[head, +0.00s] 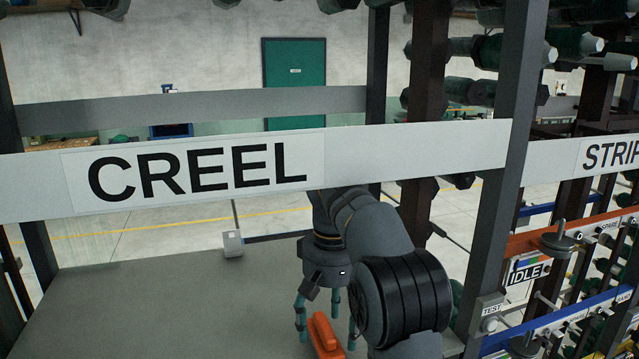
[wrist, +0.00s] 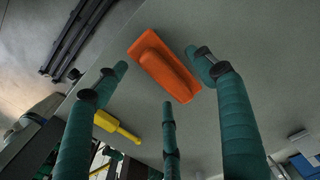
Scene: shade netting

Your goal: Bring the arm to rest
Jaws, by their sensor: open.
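My gripper (head: 328,312) is open, with its green-wrapped fingers pointing down above a grey surface. In the wrist view the fingers of my gripper (wrist: 165,85) are spread apart with nothing held between them. An orange object (head: 323,337) with a raised ridge lies on the grey surface below the fingers. In the wrist view the orange object (wrist: 163,64) lies beyond the fingertips, and I cannot tell how large the gap is. My forearm and wrist hide part of the surface in the head view.
A long CREEL sign beam (head: 245,168) crosses in front of my arm. Dark posts (head: 495,180) and a rack with an IDLE panel (head: 540,271) stand at the right. A small white box (head: 233,243) sits at the surface's back edge. A yellow-handled tool (wrist: 117,126) shows in the wrist view.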

